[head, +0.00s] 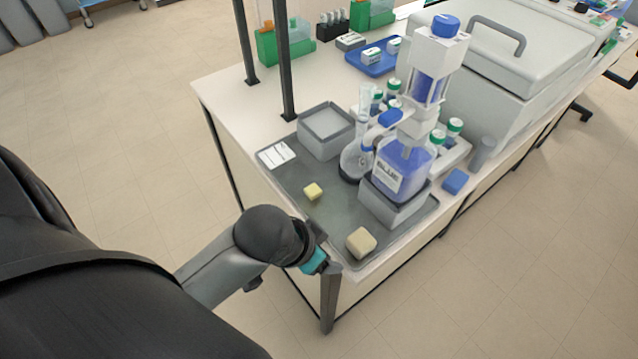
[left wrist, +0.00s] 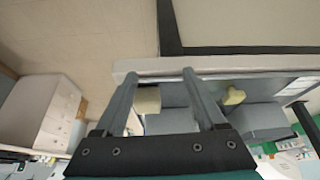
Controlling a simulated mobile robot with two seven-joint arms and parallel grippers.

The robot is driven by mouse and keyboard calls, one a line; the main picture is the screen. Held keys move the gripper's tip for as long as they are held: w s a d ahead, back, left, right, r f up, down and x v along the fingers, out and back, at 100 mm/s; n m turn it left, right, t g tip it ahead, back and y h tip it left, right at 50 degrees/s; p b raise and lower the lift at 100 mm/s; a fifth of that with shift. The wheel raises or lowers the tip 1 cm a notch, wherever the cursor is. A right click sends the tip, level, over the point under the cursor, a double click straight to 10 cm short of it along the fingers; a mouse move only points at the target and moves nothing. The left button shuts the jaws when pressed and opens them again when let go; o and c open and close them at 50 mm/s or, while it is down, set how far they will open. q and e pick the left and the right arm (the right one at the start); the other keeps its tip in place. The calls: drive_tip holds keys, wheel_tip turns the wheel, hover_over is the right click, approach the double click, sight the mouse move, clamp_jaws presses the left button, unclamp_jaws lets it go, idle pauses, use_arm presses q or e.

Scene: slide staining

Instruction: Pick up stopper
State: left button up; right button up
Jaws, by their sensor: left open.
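A small pale-yellow piece that looks like the stopper (head: 313,191) lies on the grey tray (head: 292,181), left of the blue bottle. It also shows in the left wrist view (left wrist: 233,96), beyond the right finger. A larger cream block (head: 361,242) sits at the tray's near corner; the left wrist view shows it between the fingers but farther off (left wrist: 147,100). My left gripper (head: 328,322) hangs at the near corner of the bench, outside its edge, apart from both pieces. Its fingers (left wrist: 158,78) are open with nothing held. My right gripper is not in view.
A bottle labelled BLUE (head: 403,168) with a dispenser stands on a grey block (head: 392,205). A round flask (head: 354,163) and grey bin (head: 326,131) stand behind the stopper. Dark upright posts (head: 284,70) rise from the bench's left side. The tray around the stopper is clear.

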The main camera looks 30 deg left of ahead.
use_arm(q)
drive_tip(key=w+r, duration=0.1)
drive_tip(key=r, duration=0.1)
drive_tip(key=w+r+m+h, duration=0.1)
drive_tip(key=w+r, duration=0.1)
drive_tip(key=w+a+r+m, duration=0.1)
drive_tip(key=w+r, duration=0.1)
drive_tip(key=shift+w+a, duration=0.1)
drive_tip(key=n, duration=0.1)
approach(313, 189)
drive_tip(key=f, duration=0.1)
drive_tip(key=w+d+f+b, duration=0.1)
drive_tip(key=b, duration=0.1)
drive_tip(key=shift+w+d+f+g+y, duration=0.3)
drive_tip(key=shift+w+f+g+y, duration=0.1)
drive_tip(key=b+x, duration=0.1)
drive_tip(key=x, duration=0.4)
drive_tip(key=shift+a+f+b, duration=0.1)
drive_tip(key=shift+a+b, duration=0.1)
drive_tip(key=shift+b, duration=0.15)
clamp_jaws()
